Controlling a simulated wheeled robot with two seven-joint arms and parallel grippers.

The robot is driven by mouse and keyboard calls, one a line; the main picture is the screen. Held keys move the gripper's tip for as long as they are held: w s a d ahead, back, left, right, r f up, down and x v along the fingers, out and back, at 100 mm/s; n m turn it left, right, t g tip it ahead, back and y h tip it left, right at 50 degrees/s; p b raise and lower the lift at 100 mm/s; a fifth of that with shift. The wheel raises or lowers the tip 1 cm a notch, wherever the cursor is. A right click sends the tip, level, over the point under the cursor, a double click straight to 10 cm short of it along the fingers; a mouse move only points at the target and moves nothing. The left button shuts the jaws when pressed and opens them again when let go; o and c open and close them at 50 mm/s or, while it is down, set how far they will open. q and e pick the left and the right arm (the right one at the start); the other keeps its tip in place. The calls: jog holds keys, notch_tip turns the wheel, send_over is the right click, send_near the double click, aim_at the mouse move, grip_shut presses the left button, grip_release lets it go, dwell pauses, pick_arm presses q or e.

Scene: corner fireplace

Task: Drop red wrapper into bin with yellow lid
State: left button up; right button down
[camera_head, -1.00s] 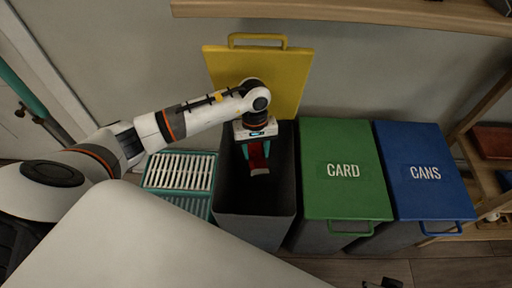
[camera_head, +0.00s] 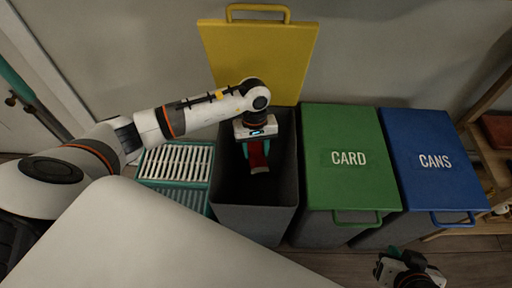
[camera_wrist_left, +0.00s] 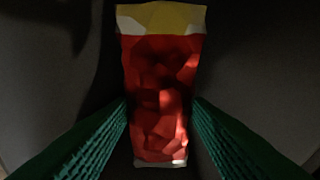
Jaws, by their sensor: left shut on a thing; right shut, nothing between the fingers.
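The red wrapper (camera_head: 258,157) is held between the fingers of my left gripper (camera_head: 257,154), over the mouth of the open bin. In the left wrist view the wrapper (camera_wrist_left: 160,95) is crumpled red with a yellow and white end, and green ridged fingers press on both its sides. The bin (camera_head: 255,222) is dark grey, and its yellow lid (camera_head: 262,55) stands raised against the wall. The inside of the bin is dark. My right gripper (camera_head: 386,262) is shut and empty at the bottom right, partly cut off by the frame edge.
A green-lidded CARD bin (camera_head: 350,185) and a blue-lidded CANS bin (camera_head: 435,190) stand shut to the right. A teal slatted crate (camera_head: 177,163) is left of the open bin. Wooden shelving (camera_head: 490,150) is at far right.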

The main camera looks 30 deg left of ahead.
pick_arm(q)
jog(key=shift+f, duration=0.1)
pick_arm(e)
jog(key=shift+w+a+r, duration=0.1)
jog(key=shift+w+r, duration=0.05)
jog(key=shift+w, duration=0.15)
pick_arm(q)
jog(key=o, duration=1)
jog(key=r, duration=0.2)
jog(key=r+p, duration=0.1)
jog(key=r, duration=0.2)
jog(key=w+r, duration=0.1)
jog(key=r, duration=0.1)
jog(key=shift+a+r, duration=0.2)
jog(key=shift+a, duration=0.2)
pick_arm(e)
jog(key=s+d+f+g, duration=0.2)
jog(key=s+g, duration=0.1)
jog(key=s, duration=0.3)
jog(key=shift+f+h, duration=0.15)
jog(key=shift+h, duration=0.25)
pick_arm(q)
jog(key=shift+s, duration=0.15)
pick_arm(e)
jog(key=shift+s+g, duration=0.2)
jog(key=shift+g, duration=0.1)
